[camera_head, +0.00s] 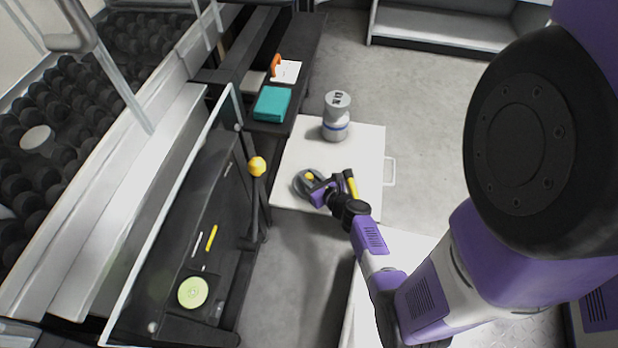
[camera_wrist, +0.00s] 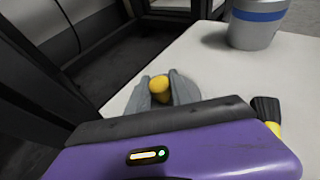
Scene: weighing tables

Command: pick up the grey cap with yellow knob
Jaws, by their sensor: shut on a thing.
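The grey cap with yellow knob (camera_head: 303,185) is at the front left of the white table top (camera_head: 357,152) in the head view. My gripper (camera_head: 312,180) is over it, with the fingers at the yellow knob. In the wrist view the yellow knob (camera_wrist: 159,86) sits between the two grey fingers of my gripper (camera_wrist: 160,90), which are shut on it. The purple gripper body hides most of the cap there. I cannot tell whether the cap rests on the table or is slightly raised.
A grey canister with a blue band (camera_head: 336,118) stands behind the cap on the same table; it also shows in the wrist view (camera_wrist: 257,22). A lever with a yellow ball (camera_head: 257,166) rises to the left. A teal box (camera_head: 272,104) lies on the dark bench.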

